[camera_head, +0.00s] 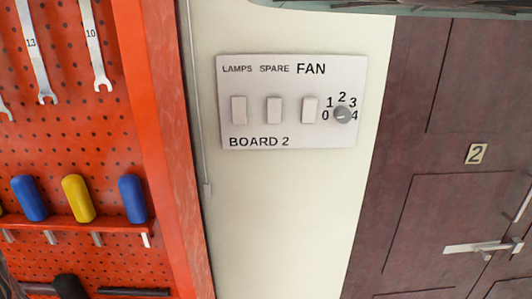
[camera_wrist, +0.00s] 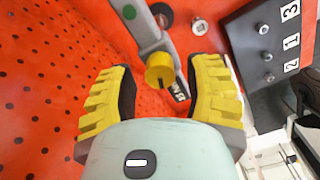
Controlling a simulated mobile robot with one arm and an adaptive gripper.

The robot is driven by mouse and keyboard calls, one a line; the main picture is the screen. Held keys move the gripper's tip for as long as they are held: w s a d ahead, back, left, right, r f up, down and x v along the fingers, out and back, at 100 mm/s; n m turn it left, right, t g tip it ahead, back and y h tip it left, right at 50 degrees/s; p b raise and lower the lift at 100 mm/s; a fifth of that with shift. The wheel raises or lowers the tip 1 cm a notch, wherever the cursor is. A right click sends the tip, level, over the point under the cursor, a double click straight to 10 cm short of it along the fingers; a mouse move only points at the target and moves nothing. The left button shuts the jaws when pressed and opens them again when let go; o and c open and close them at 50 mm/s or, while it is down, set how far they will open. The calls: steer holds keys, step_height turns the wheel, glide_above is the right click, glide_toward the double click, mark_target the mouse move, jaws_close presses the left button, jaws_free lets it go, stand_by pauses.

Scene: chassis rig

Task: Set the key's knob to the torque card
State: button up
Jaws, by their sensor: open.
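In the wrist view, the key is a grey bar (camera_wrist: 147,34) with a green dot near its upper end. It lies against the red pegboard. Its yellow knob (camera_wrist: 159,69) has a dark mark on its face. A small black label with white characters (camera_wrist: 179,91) sits just below the knob, too small to read surely. My gripper (camera_wrist: 161,76) is open, with one yellow-padded finger on each side of the knob and a visible gap on both sides. I cannot make out a torque card in either view. The head view does not show my gripper.
A dark block (camera_wrist: 245,42) with bolts and number tags stands right of the gripper. In the head view, the red pegboard (camera_head: 75,130) holds wrenches and screwdrivers. A white switch panel (camera_head: 258,125) with a grey FAN dial (camera_head: 342,115) is on the wall beside a brown door (camera_head: 430,130).

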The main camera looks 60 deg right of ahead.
stand_by(0.4)
steer(key=shift+n+b, duration=0.3)
steer(key=shift+n, duration=0.8)
steer(key=n, duration=0.3)
steer(key=shift+d+n, duration=0.1)
steer(key=shift+n, duration=0.3)
steer(key=n, duration=0.5)
steer(key=c, duration=0.8)
